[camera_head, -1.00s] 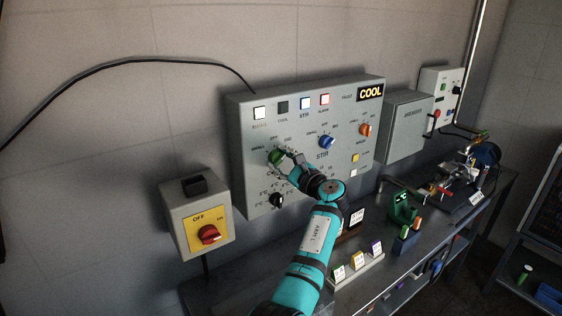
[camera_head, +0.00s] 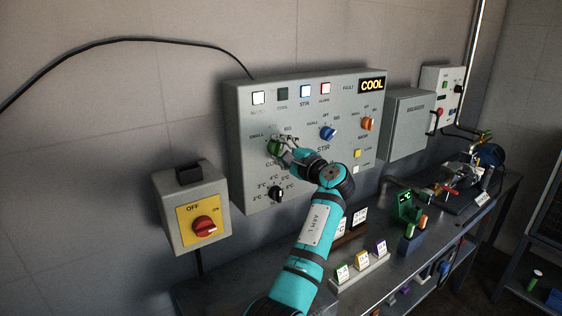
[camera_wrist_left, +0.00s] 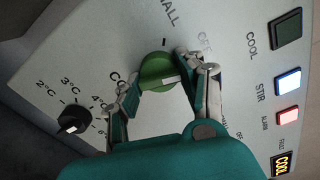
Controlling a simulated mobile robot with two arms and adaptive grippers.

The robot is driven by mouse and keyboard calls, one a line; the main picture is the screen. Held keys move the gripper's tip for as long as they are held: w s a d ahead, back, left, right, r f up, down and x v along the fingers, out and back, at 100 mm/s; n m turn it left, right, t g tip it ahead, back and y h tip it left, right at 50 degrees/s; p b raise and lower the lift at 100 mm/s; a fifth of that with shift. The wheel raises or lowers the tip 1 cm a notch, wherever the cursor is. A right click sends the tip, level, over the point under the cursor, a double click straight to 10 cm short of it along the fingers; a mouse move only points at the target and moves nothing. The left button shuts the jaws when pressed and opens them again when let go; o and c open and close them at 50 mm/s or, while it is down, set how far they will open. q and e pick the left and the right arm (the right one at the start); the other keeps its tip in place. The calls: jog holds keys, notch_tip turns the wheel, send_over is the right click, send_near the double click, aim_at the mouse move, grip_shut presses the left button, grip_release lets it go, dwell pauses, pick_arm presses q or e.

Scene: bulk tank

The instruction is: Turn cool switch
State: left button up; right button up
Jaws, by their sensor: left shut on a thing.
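The green cool switch (camera_head: 274,148) is a round knob on the grey control panel (camera_head: 240,122). It also shows in the left wrist view (camera_wrist_left: 156,70), with a white pointer mark on its face. My left gripper (camera_head: 284,146) is at the knob, its fingers on either side of it and shut on it. In the left wrist view my left gripper (camera_wrist_left: 155,78) spans the knob. The fingers and arm hide part of the lettering around the knob. My right gripper is not in view.
A black temperature dial (camera_head: 277,194) is below the green knob. A blue stir knob (camera_head: 327,133) and an orange knob (camera_head: 368,124) are to the right. A red rotary switch (camera_head: 204,226) is on a separate box at lower left. A bench (camera_head: 350,290) runs below.

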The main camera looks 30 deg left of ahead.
pick_arm(q)
jog(key=shift+n+b, duration=1.15)
jog(key=shift+n, duration=0.25)
jog(key=o, duration=1.2)
jog(key=shift+c, duration=0.2)
jog(key=shift+s+d, duration=0.15)
jog(key=shift+d, duration=0.25)
jog(key=v, duration=1.1)
jog(key=shift+d, duration=0.15)
